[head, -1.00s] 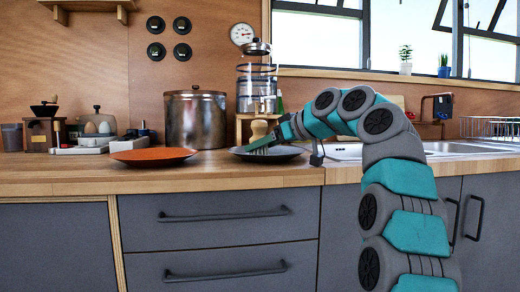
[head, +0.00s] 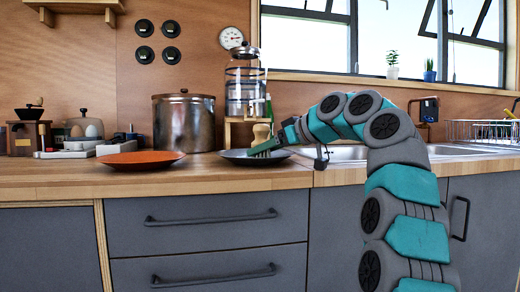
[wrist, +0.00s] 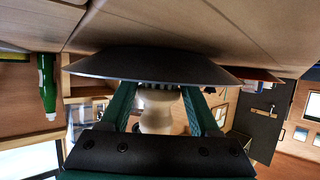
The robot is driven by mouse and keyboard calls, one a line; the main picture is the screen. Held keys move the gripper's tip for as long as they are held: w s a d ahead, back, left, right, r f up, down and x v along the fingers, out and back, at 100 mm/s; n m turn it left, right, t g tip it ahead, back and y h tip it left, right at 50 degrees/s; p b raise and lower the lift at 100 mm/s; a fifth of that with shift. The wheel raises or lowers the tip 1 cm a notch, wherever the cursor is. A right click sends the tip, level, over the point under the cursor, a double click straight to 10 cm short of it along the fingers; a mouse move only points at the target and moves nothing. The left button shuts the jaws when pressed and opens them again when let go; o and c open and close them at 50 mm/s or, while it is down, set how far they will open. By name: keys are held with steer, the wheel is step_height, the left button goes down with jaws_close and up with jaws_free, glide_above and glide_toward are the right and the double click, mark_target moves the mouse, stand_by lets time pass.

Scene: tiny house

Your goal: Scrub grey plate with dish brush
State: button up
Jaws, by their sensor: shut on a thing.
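The dark grey plate (head: 238,158) lies on the wooden counter, right of the orange-red plate. My gripper (head: 264,149) reaches in from the right over its right part. It is shut on the dish brush (head: 262,133), whose pale rounded wooden handle stands up above the fingers. In the wrist view, which is upside down, the brush (wrist: 160,108) sits between my two green fingers, with its bristles against or very close to the grey plate (wrist: 145,66). I cannot tell whether the bristles touch it.
The orange-red plate (head: 142,160) is to the left. A steel pot (head: 184,122) and a glass dispenser (head: 243,84) on a wooden stand are behind. The sink (head: 350,153) is to the right, with a wire rack (head: 478,131) beyond. The front counter strip is clear.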

steer(key=shift+w+d, duration=0.35)
steer(key=shift+w+p, duration=0.6)
steer(key=shift+p, duration=0.25)
steer(key=shift+w+d+p, duration=0.1)
steer(key=shift+w+p, duration=0.2)
steer(key=shift+w, duration=0.15)
steer(key=shift+w+a+p, duration=0.65)
steer(key=shift+w+p, duration=0.1)
steer(key=shift+w+a+r, duration=0.1)
steer(key=shift+a, duration=0.85)
steer(key=shift+s+a+b, duration=0.55)
steer(key=shift+a, duration=0.15)
steer(key=shift+s+a, duration=0.1)
steer(key=shift+s, duration=0.05)
steer(key=shift+s+f, duration=0.1)
steer(key=shift+f, duration=0.1)
